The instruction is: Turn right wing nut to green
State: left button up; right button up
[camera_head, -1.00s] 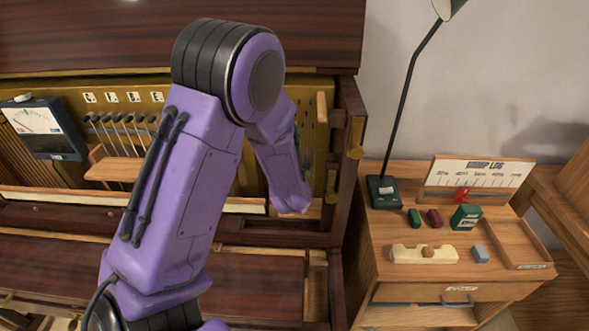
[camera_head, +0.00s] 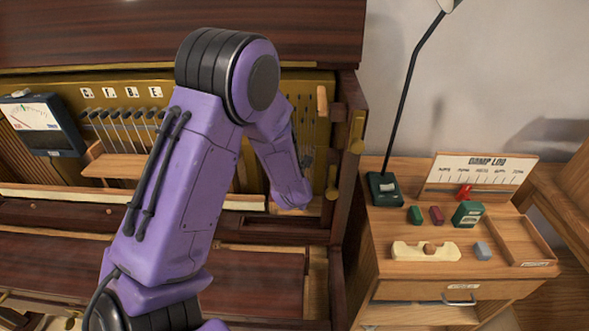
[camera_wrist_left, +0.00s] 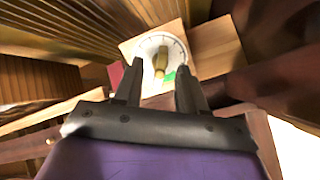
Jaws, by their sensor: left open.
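In the left wrist view, a brass wing nut (camera_wrist_left: 161,60) stands at the middle of a round white dial (camera_wrist_left: 148,45) with dark tick marks. A green patch (camera_wrist_left: 169,76) lies on the dial's near side, and the wing nut points roughly toward it. My left gripper (camera_wrist_left: 151,70) is open, its two fingers apart and reaching toward the dial with nothing between them. I cannot tell whether a finger touches the nut. In the head view my left forearm hides the gripper and the dial. My right gripper is in neither view.
The open piano case (camera_head: 300,260) surrounds my left arm, with wooden walls close to the gripper. A maroon piece (camera_wrist_left: 115,75) sits left of the dial. A gauge (camera_head: 42,125) stands left; a side cabinet with a lamp (camera_head: 385,188) and small blocks stands right.

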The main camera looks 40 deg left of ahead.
pick_arm(q)
jog(key=shift+b+x, duration=0.45)
jog(key=shift+x, duration=0.6)
jog(key=shift+d, duration=0.1)
jog(key=shift+s+d+r+p, duration=0.2)
jog(key=shift+s+r+p, duration=0.1)
jog(key=shift+r+p, duration=0.25)
jog(key=shift+f, duration=0.1)
grip_shut()
